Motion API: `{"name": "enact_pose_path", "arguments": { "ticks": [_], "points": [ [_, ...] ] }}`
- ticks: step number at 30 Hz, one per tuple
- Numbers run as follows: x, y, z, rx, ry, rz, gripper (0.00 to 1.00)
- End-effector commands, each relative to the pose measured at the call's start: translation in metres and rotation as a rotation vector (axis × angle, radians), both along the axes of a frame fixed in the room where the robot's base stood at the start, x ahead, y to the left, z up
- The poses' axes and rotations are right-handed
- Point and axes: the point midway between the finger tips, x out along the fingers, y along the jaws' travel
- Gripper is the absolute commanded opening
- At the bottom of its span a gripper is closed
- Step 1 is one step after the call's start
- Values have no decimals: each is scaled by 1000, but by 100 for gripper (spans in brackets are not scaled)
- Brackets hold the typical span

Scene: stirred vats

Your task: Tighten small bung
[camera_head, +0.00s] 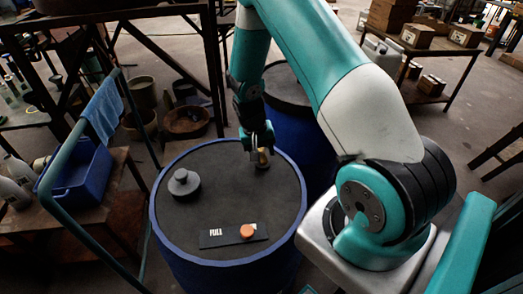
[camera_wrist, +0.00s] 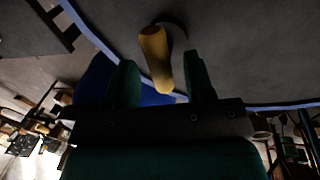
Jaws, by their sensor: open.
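The small bung (camera_head: 262,158) is a brass-yellow piece standing near the far right side of the dark lid of a blue drum (camera_head: 225,205). My gripper (camera_head: 257,147) is right over it, pointing down. In the wrist view the bung (camera_wrist: 155,55) shows as a yellow upright shape with a dark round edge behind its far end. The two green fingers (camera_wrist: 161,66) are apart, one on each side of it, with a gap visible on both sides. I cannot tell how far the bung is screwed in.
A larger grey round bung (camera_head: 184,183) sits on the left of the lid. A dark plate marked "FULL" (camera_head: 233,236) with an orange knob (camera_head: 247,231) lies at the front. Another blue drum (camera_head: 312,145) stands behind. A rail (camera_head: 68,152) and blue crate (camera_head: 80,180) are at left.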

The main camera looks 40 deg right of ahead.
Motion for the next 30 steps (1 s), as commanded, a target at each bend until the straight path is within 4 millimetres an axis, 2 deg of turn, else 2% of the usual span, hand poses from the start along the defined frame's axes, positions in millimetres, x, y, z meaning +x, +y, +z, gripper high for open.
{"name": "enact_pose_path", "arguments": {
  "ticks": [2, 6, 8, 9, 20, 30],
  "points": [
    [0, 0, 0, 0, 0, 0, 48],
    [0, 0, 0, 0, 0, 0, 16],
    [0, 0, 0, 0, 0, 0, 3],
    [0, 0, 0, 0, 0, 0, 0],
    [0, 0, 0, -1, 1, -54, 0],
    [0, -2, 0, -1, 0, -299, 0]
  ]
}}
